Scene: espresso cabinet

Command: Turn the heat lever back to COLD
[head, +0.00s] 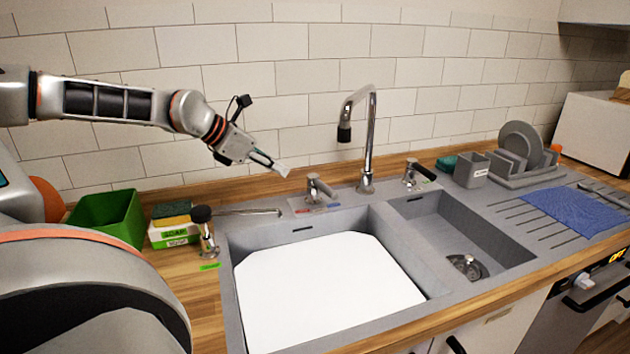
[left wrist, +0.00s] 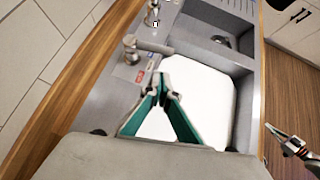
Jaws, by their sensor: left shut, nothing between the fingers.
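The heat lever (head: 318,188) is a grey metal handle on the sink's back ledge, left of the tall tap. A red and blue label (head: 316,208) lies in front of it. In the left wrist view the lever (left wrist: 150,46) sticks out towards the basin, above the label (left wrist: 139,76); I cannot tell its exact setting. My left gripper (head: 282,170) is shut and empty, to the left of the lever and apart from it in the head view. Its fingertips (left wrist: 163,78) meet below the lever in the wrist view. My right gripper (left wrist: 270,130) shows small at the right edge of the wrist view.
The tall tap (head: 368,140) and a second lever (head: 415,176) stand to the right. A black-knobbed fixture (head: 205,230), sponges (head: 172,222) and a green box (head: 112,215) are to the left.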

